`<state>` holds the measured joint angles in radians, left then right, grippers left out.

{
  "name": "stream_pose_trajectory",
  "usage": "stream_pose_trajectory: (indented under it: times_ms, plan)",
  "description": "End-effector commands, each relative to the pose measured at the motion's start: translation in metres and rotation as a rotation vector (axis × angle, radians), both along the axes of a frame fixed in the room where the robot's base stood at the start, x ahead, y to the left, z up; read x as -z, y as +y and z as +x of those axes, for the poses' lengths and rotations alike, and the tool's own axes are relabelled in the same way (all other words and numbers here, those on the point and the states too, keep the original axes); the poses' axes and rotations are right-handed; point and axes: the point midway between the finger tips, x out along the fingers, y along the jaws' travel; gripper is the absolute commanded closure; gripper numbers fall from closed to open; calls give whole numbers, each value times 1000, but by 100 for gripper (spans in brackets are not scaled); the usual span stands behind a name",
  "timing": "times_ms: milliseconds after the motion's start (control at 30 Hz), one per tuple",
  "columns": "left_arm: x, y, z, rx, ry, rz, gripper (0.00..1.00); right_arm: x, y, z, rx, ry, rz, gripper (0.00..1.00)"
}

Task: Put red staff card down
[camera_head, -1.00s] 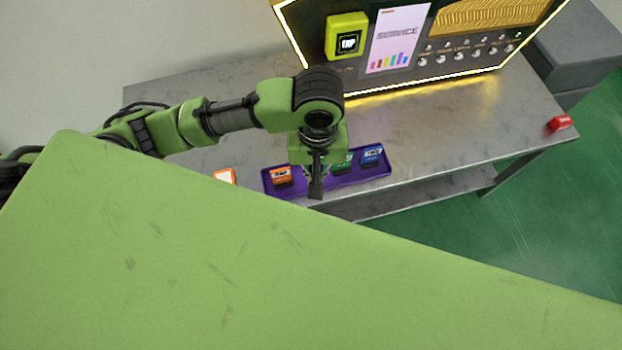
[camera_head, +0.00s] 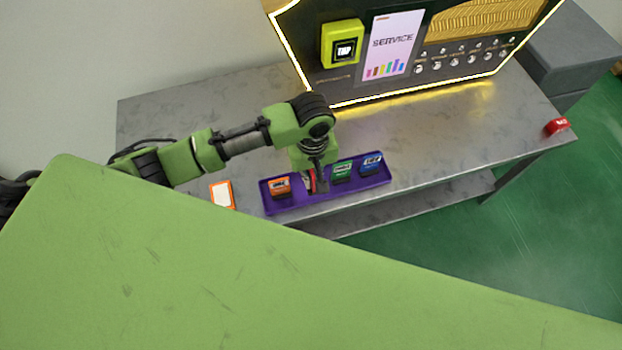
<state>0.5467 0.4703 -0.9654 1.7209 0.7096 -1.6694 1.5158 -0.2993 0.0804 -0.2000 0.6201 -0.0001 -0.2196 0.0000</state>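The red staff card (camera_head: 309,181) shows as a narrow red piece at the purple tray (camera_head: 300,204), in the gap between the orange and green cards. My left gripper (camera_head: 320,187) points down over the tray, right beside the red card and partly covering it. Its fingers look close together, but whether they grip the card is too small to tell. Whether the card rests in its slot is also unclear. My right gripper is not in view.
The tray also holds an orange card (camera_head: 279,186), a green card (camera_head: 343,170) and a blue card (camera_head: 372,163). An orange-edged white card (camera_head: 222,194) lies left of it. A lit machine (camera_head: 400,50) stands behind. A red block (camera_head: 556,126) sits at the table's right edge.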

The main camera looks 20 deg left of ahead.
Motion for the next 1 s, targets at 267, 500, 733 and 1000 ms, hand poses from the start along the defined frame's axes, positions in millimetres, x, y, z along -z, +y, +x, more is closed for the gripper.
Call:
stream_pose_trajectory:
  times_ms: [267,500,733,1000]
  plan:
    - [27,7,22,1,-2,-1,100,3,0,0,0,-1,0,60]
    - [55,10,27,1,1,1,100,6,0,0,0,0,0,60]
    - [64,10,27,1,-3,-1,100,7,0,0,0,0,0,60]
    - [67,10,27,1,-2,-1,93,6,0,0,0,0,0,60]
